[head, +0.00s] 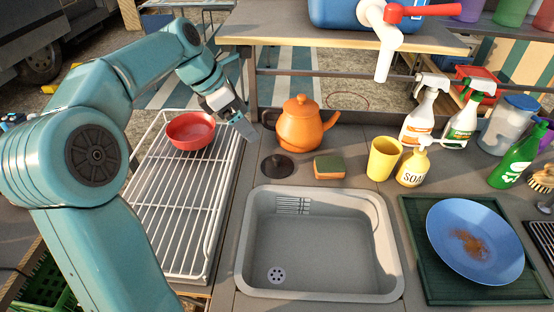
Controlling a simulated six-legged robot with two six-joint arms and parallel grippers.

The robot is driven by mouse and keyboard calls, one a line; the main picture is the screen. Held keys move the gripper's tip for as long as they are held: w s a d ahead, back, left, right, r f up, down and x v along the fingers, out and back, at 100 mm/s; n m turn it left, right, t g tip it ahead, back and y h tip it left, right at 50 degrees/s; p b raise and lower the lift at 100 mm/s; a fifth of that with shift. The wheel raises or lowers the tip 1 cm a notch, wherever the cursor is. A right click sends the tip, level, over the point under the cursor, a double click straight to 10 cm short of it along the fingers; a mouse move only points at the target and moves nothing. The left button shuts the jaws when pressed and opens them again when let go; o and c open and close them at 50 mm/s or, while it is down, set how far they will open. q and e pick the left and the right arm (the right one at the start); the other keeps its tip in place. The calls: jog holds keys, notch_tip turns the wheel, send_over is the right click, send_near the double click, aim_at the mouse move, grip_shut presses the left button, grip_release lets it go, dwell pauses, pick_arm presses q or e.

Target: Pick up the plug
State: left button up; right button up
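The plug (277,166), a round black disc with a small raised knob, lies flat on the grey counter between the wire rack and the sponge, just behind the sink. My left gripper (245,127) is above and behind the plug, to its left, between the red bowl and the orange teapot. It is apart from the plug. Its fingers overlap in this view, so I cannot tell whether they are open or shut. My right gripper is not in view.
The orange teapot (302,124) stands close behind the plug, and the sponge (329,167) lies to its right. The empty sink (318,243) is in front. A red bowl (191,131) sits on the wire rack (181,222) at left. A white tap (384,52) hangs overhead.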

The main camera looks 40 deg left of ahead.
aim_at(277, 156)
pick_arm(q)
jog(key=b+x, duration=0.3)
jog(key=x, duration=1.3)
jog(key=shift+f, duration=0.25)
jog(key=shift+s+r, duration=0.1)
jog(key=c, duration=0.8)
